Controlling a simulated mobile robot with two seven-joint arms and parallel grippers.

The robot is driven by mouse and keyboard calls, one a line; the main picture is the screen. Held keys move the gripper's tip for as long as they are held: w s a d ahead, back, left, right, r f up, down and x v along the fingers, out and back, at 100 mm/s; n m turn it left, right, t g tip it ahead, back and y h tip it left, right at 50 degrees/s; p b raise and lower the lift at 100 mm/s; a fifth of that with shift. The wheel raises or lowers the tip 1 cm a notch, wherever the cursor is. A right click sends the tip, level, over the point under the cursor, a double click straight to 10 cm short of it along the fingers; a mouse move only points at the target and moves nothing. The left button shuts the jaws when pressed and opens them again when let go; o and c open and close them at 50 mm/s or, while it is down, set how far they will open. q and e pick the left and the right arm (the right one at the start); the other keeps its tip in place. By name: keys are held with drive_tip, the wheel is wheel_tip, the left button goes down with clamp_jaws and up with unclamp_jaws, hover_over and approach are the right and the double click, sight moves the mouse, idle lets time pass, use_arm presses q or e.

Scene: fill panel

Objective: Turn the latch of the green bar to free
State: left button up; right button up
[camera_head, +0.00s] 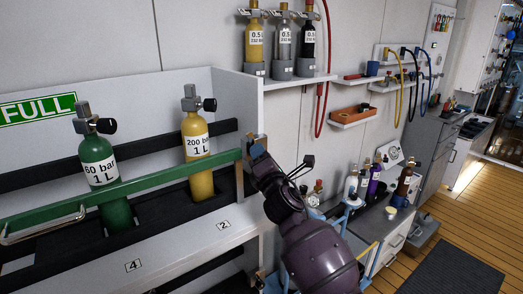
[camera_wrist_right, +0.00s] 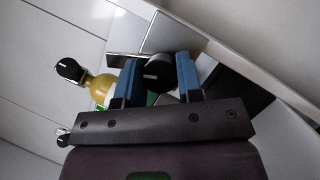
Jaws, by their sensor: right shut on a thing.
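The green bar (camera_head: 150,183) runs across the front of the green 1 L bottle (camera_head: 97,160) and the yellow 1 L bottle (camera_head: 197,150). Its right end meets the shelf's end post. My right gripper (camera_head: 257,150) is at that end and hides most of the latch. In the right wrist view, the blue fingers of the right gripper (camera_wrist_right: 158,78) stand on either side of the dark round latch knob (camera_wrist_right: 153,74), which has a white mark. They are shut on it. I cannot tell the latch's angle well. My left gripper is not in view.
A green FULL sign (camera_head: 38,109) is on the back panel at left. Above, a small shelf (camera_head: 290,82) holds several small bottles. At right, a bench (camera_head: 390,250) carries more bottles. Open floor (camera_head: 490,215) lies farther right.

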drive_tip(key=m+p, duration=0.1)
drive_tip(key=m, duration=0.2)
drive_tip(key=shift+r+g+h+p, duration=0.15)
drive_tip(key=shift+g+h+p, duration=0.15)
drive_tip(key=shift+h+p, duration=0.1)
drive_tip(key=shift+m+h+p, duration=0.4)
drive_tip(key=shift+m+p, duration=0.25)
drive_tip(key=shift+m, duration=0.25)
drive_tip(key=shift+g, duration=0.3)
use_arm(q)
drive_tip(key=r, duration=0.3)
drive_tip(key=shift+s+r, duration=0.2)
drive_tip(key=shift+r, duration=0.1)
use_arm(e)
drive_tip(key=shift+f, duration=0.2)
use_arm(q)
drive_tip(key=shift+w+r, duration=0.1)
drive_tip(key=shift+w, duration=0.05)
use_arm(e)
drive_tip(key=o, duration=0.9)
drive_tip(key=shift+r, duration=0.1)
drive_tip(key=v, duration=1.1)
drive_tip(key=shift+a, duration=0.1)
